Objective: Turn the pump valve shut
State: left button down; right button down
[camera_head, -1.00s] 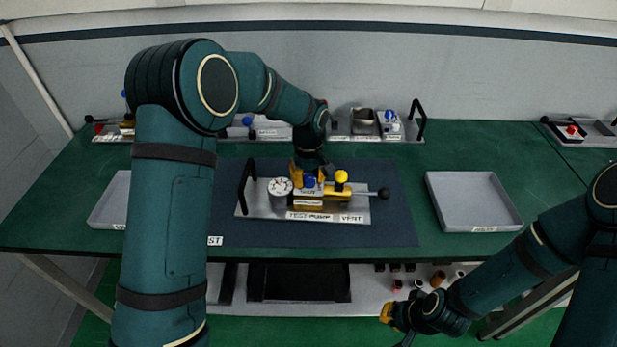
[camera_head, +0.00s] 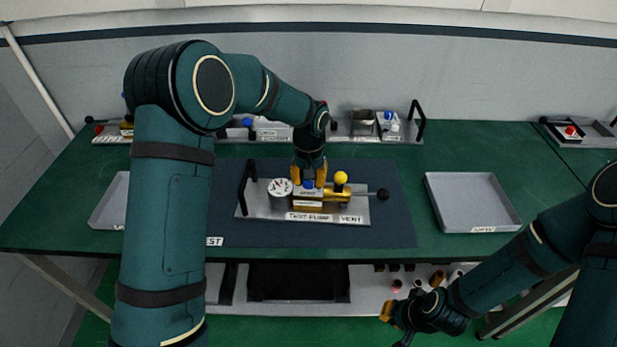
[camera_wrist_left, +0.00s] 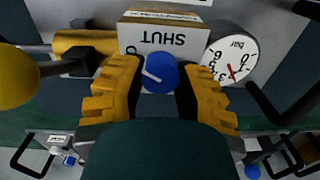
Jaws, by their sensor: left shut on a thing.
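The test pump (camera_head: 255,208) stands on a dark mat, with a brass body, a round gauge (camera_head: 280,187) and a yellow knob (camera_head: 340,178). The blue pump valve knob (camera_head: 308,184) is in the middle of the pump; in the left wrist view the blue knob (camera_wrist_left: 160,73) has a white line, tilted. A label reading SHUT (camera_wrist_left: 160,38) is beside it. My left gripper (camera_head: 308,178) is over the blue knob, its yellow fingers on either side, shut on it. My right gripper (camera_head: 386,312) is low at the table's front; its jaw state is unclear.
A grey tray (camera_head: 435,185) is right of the mat and another (camera_head: 105,212) is at the left, partly behind my left arm. A rack with handles (camera_head: 418,132) stands along the back. Green table (camera_head: 480,150) is bare between.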

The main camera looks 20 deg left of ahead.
pick_arm(q)
jog(key=m, duration=0.6)
jog(key=shift+d+p, duration=0.1)
jog(key=shift+p, duration=0.25)
jog(key=m, duration=0.5)
jog(key=shift+s+m+p, duration=0.1)
jog(key=shift+m+p, duration=0.3)
jog(key=c, duration=0.6)
grip_release()
jog(key=shift+d, duration=0.1)
jog(key=shift+r, duration=0.1)
notch_tip(320, 180, up, 12)
